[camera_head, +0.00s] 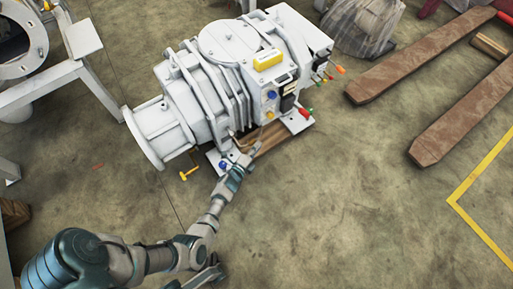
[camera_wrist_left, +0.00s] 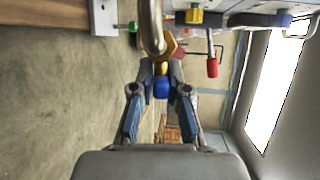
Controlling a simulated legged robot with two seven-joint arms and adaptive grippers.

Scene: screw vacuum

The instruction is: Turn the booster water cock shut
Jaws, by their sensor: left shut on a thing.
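The white vacuum pump machine (camera_head: 215,75) stands on the floor with several small coloured valves and handles on its near side. My left gripper (camera_head: 254,148) reaches in low beside its front face. In the left wrist view, the two fingers (camera_wrist_left: 160,76) close around a small cock with a blue end (camera_wrist_left: 161,88) and a yellow part, at the end of a curved metal pipe (camera_wrist_left: 151,25). The fingers partly cover the cock, so its turn position is hard to tell. No label shows that this is the booster water cock. My right gripper is not in view.
A red-ended handle (camera_wrist_left: 212,68) and a yellow-and-blue fitting (camera_wrist_left: 194,15) are near the fingers. A yellow handle (camera_head: 190,173) sticks out at the machine's lower left. Brown forks (camera_head: 425,50) lie at right. Open floor (camera_head: 350,210) is in front.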

